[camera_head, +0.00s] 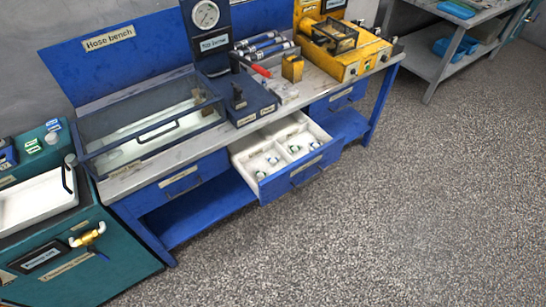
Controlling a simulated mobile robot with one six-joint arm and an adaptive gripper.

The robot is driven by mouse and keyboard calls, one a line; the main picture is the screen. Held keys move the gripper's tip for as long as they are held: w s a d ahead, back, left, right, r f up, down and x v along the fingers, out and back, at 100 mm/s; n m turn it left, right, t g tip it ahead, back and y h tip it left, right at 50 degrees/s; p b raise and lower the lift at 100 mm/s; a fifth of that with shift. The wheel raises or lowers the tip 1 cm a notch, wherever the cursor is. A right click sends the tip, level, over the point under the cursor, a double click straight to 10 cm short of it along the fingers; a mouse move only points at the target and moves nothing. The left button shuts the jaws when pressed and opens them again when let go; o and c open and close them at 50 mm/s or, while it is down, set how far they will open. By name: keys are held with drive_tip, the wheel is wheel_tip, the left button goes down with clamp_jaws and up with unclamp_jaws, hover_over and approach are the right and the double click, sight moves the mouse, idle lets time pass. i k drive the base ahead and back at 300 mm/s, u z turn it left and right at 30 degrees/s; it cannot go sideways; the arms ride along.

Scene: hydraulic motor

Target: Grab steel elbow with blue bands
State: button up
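An open drawer (300,184) of the blue hose bench holds a white divided insert. Several small metallic fittings (273,160) lie in its front compartments, with hints of dark or bluish marks. They are too small to tell which one is the steel elbow with blue bands. My gripper is not in view.
The blue bench (155,183) carries a clear-lidded case (150,120), a gauge stand (206,15), hoses (262,42) and a yellow machine (350,55). A teal unit (80,280) stands at the left, a grey shelf (440,65) at upper right. The speckled floor (400,200) before the drawer is clear.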

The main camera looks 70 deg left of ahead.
sight(272, 162)
drive_tip(key=u, duration=0.05)
drive_tip(key=k, duration=2.05)
drive_tip(key=u, duration=1.6)
drive_tip(key=i, duration=0.75)
drive_tip(key=z, duration=0.1)
